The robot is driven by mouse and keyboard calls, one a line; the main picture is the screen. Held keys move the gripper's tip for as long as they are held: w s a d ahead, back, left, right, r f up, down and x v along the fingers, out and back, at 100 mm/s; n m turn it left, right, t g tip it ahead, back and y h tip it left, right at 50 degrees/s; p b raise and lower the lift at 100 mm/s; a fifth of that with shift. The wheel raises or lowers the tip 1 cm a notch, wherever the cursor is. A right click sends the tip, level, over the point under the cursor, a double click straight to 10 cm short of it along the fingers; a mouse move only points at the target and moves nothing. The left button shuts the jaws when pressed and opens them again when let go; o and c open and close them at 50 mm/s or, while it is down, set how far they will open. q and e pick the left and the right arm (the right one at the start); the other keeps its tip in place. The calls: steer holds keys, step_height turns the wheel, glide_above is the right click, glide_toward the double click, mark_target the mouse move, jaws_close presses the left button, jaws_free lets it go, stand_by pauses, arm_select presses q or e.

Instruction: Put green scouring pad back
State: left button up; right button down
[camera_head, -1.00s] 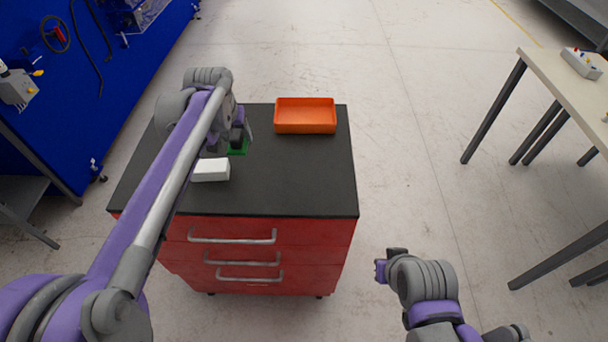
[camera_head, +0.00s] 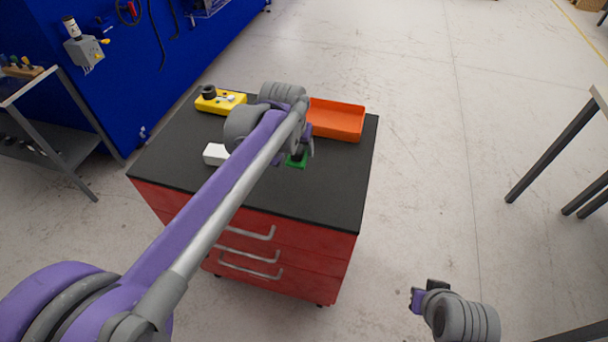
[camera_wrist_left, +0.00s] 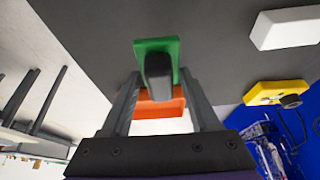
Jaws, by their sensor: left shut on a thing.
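The green scouring pad (camera_head: 297,161) shows just under my left gripper (camera_head: 302,148), over the dark top of the red drawer cabinet. In the left wrist view the pad (camera_wrist_left: 157,48) has a dark grey block on it, between the fingers of my left gripper (camera_wrist_left: 158,80). The gripper is shut on the pad. I cannot tell whether the pad touches the cabinet top. The orange tray (camera_head: 340,134) lies just beyond, its left part hidden by my arm. My right gripper (camera_head: 425,293) is low at the right, away from the cabinet; its jaw opening is unclear.
A white block (camera_head: 214,154) lies left of my left arm on the cabinet top (camera_head: 330,195). A yellow control box (camera_head: 232,98) sits at the back left. A blue wall panel (camera_head: 150,60) stands beyond. The front right of the cabinet top is clear.

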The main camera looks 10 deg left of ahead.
mark_target(297, 159)
arm_select(q)
step_height(297, 159, down, 4)
steer(key=shift+a+f, duration=0.15)
steer(key=shift+f, duration=2.15)
steer(key=shift+f+b, duration=0.25)
steer(key=shift+b, duration=0.1)
steer(key=o, duration=1.2)
steer(key=shift+r, duration=0.1)
